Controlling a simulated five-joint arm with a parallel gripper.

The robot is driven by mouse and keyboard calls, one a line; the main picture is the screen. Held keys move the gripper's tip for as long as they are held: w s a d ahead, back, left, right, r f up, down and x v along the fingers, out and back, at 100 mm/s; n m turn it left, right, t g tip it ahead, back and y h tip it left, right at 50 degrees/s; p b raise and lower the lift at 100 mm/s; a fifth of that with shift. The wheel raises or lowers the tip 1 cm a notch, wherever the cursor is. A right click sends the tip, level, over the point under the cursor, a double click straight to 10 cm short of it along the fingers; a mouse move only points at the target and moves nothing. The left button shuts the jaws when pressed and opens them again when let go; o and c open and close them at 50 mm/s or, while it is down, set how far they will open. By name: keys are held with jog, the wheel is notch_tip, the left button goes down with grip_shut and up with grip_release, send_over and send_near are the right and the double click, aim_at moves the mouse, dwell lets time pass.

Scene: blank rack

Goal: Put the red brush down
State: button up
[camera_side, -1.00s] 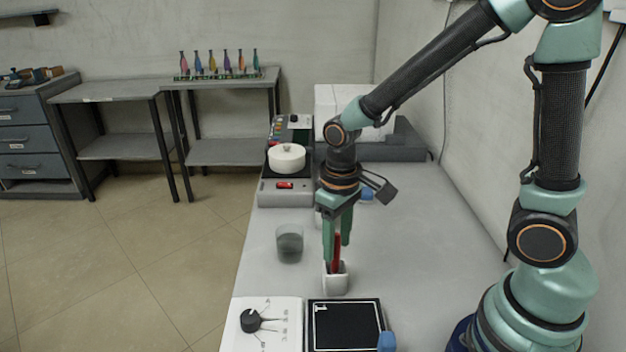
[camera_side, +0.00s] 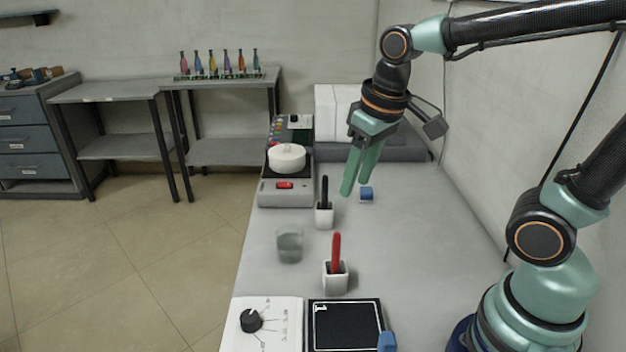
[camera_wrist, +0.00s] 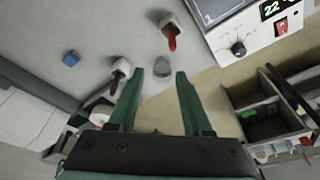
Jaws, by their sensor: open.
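The red brush (camera_side: 336,252) stands upright in a small white holder (camera_side: 336,280) near the front of the bench. It also shows in the wrist view (camera_wrist: 171,38), in its holder at the top. My gripper (camera_side: 352,188) is open and empty, raised above the bench behind and to the right of the red brush, and apart from it. In the wrist view both green fingers of my gripper (camera_wrist: 160,78) are spread with nothing between them. The brush's lower end is hidden inside the holder.
A black-handled brush (camera_side: 325,192) stands in another white holder (camera_side: 324,216) near my gripper. A glass beaker (camera_side: 290,246) is left of the holders. A blue block (camera_side: 366,194) lies behind. A hotplate with a white pot (camera_side: 287,158) is at the back; a dial device (camera_side: 262,325) is in front.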

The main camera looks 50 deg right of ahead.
jog(key=shift+s+d+r+t, duration=0.4)
jog(key=shift+s+d+t, duration=0.05)
jog(key=shift+d+t, duration=0.25)
jog(key=shift+s+d+r+t, duration=0.45)
jog(key=shift+d+t, duration=0.1)
jog(key=shift+t, duration=0.15)
dwell(0.4)
